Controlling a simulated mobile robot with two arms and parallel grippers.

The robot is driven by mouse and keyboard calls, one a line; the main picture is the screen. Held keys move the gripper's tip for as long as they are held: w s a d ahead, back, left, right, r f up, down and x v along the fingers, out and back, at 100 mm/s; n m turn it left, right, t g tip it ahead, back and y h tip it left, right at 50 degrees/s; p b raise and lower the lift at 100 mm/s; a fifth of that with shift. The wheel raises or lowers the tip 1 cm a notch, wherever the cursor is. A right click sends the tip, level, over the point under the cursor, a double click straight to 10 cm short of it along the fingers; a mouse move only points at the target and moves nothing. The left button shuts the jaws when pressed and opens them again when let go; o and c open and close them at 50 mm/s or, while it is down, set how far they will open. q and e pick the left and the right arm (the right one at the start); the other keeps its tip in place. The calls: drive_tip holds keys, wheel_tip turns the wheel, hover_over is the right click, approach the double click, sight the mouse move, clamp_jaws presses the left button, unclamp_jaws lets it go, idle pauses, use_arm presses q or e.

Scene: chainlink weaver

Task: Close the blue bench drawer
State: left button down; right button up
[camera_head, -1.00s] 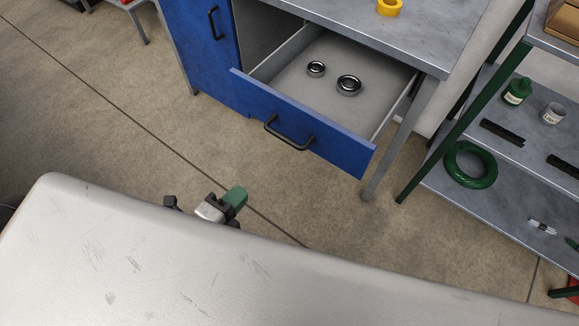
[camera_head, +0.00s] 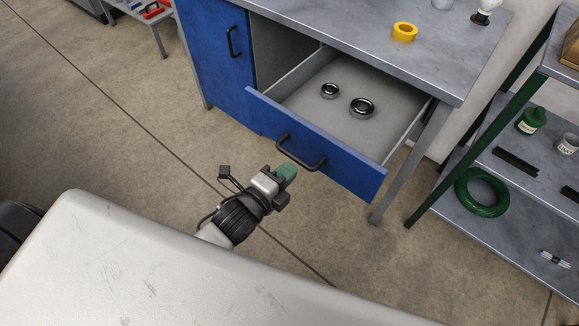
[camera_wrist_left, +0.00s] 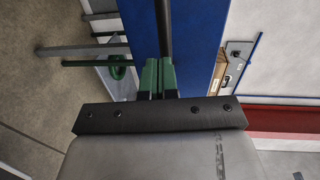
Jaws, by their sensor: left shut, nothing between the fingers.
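The blue bench drawer (camera_head: 345,168) is pulled out from the bench, its inside showing. Its black bar handle (camera_head: 307,165) is on the front face. Two dark shiny rings (camera_head: 361,107) lie in the drawer. My left gripper (camera_head: 287,173) is just in front of the drawer front, by the left half of the handle. Its green fingers are shut with nothing between them. In the left wrist view, the fingers (camera_wrist_left: 158,78) point at the blue drawer front (camera_wrist_left: 198,38), in line with the dark handle bar (camera_wrist_left: 164,28). I cannot tell whether they touch. My right gripper is not in view.
A blue cabinet door (camera_head: 218,60) is left of the drawer. A yellow tape roll (camera_head: 404,32) lies on the bench top (camera_head: 345,25). A shelf rack (camera_head: 505,165) with a green coil (camera_head: 482,192) stands at the right. The floor before the drawer is clear.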

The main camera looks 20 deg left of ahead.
use_arm(q)
drive_tip(key=shift+w+d+r, duration=0.1)
drive_tip(key=shift+w+d, duration=0.05)
drive_tip(key=shift+w, duration=0.35)
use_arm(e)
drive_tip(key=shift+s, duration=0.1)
